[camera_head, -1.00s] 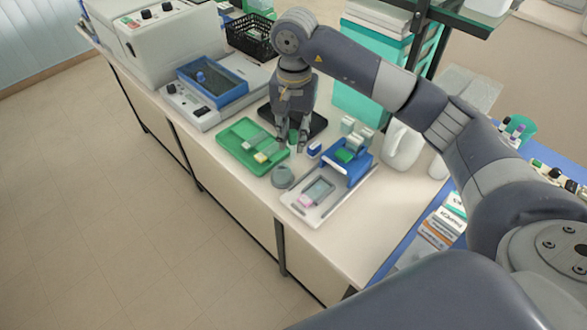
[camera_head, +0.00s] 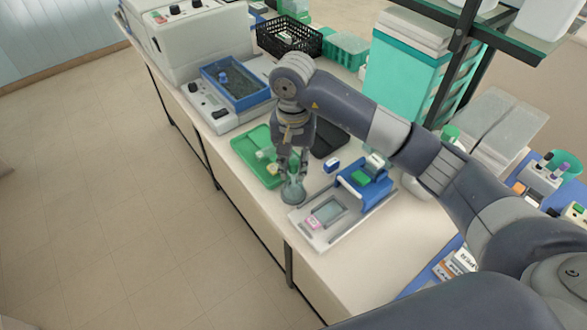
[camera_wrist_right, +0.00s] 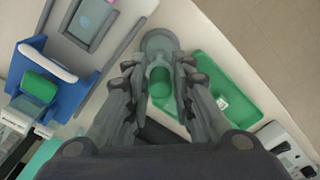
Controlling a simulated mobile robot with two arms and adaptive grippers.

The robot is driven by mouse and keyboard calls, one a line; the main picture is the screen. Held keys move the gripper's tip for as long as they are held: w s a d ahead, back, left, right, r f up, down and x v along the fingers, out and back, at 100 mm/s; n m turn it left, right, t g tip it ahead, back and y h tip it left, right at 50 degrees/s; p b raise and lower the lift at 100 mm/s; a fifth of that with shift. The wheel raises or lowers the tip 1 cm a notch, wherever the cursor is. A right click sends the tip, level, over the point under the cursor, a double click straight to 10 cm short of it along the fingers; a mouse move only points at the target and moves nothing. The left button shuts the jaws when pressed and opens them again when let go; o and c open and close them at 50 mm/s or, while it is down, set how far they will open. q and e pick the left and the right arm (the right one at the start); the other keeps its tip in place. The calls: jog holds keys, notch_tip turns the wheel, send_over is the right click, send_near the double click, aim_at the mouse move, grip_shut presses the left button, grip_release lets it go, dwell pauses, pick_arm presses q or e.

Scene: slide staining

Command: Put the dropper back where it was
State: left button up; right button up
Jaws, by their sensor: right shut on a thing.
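The dropper shows as a green bulb (camera_wrist_right: 160,84) between the fingertips of my right gripper (camera_wrist_right: 158,80) in the right wrist view. My right gripper (camera_head: 292,178) is shut on it and points down in the head view. A grey round vessel (camera_head: 293,193) stands on the bench right under the fingertips. It also shows in the right wrist view (camera_wrist_right: 157,41), just past the bulb. The dropper's lower end is hidden, so I cannot tell whether it is inside the vessel. My left gripper is not in view.
A green tray (camera_head: 251,152) lies left of the gripper. A white board (camera_head: 305,235) with a blue rack (camera_head: 364,193) stands at the right. A black mat (camera_head: 330,143) lies behind. The bench's front edge is close to the vessel.

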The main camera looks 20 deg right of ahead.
aim_at(293, 174)
notch_tip(293, 174, down, 3)
jog(key=shift+r, duration=0.2)
jog(key=shift+f, duration=0.25)
jog(key=shift+f+b, duration=0.2)
jog(key=shift+b, duration=0.2)
jog(key=o, duration=0.8)
jog(key=shift+c, duration=0.2)
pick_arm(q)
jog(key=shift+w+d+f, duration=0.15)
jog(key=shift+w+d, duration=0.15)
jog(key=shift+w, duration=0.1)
pick_arm(e)
jog(key=shift+r, duration=0.1)
